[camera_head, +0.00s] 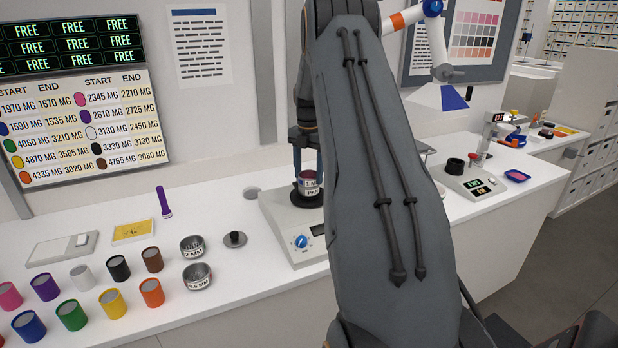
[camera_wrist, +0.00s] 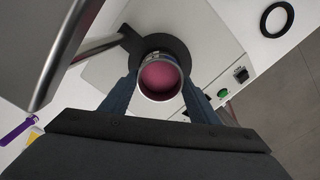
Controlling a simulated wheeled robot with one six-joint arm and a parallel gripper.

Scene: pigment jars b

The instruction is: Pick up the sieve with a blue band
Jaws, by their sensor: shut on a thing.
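My gripper (camera_head: 307,168) points down over the shaker (camera_head: 285,222) and is shut on a small round sieve stack (camera_head: 310,185). The stack stands upright on the shaker's dark round plate; its label is partly readable, with "PAN" on the lower part. In the wrist view my gripper (camera_wrist: 160,84) has one finger on each side of the stack (camera_wrist: 160,78), which is open at the top and pink inside. Two other metal sieves, one marked 2 MM (camera_head: 193,248) and one with a small MM label (camera_head: 198,279), stand on the bench to the left.
Several coloured jars, including a blue one (camera_head: 29,326) and an orange one (camera_head: 152,292), stand at the left front. A dark lid (camera_head: 235,240) lies near the sieves. A scale (camera_head: 470,184) is at right. My arm hides the middle bench.

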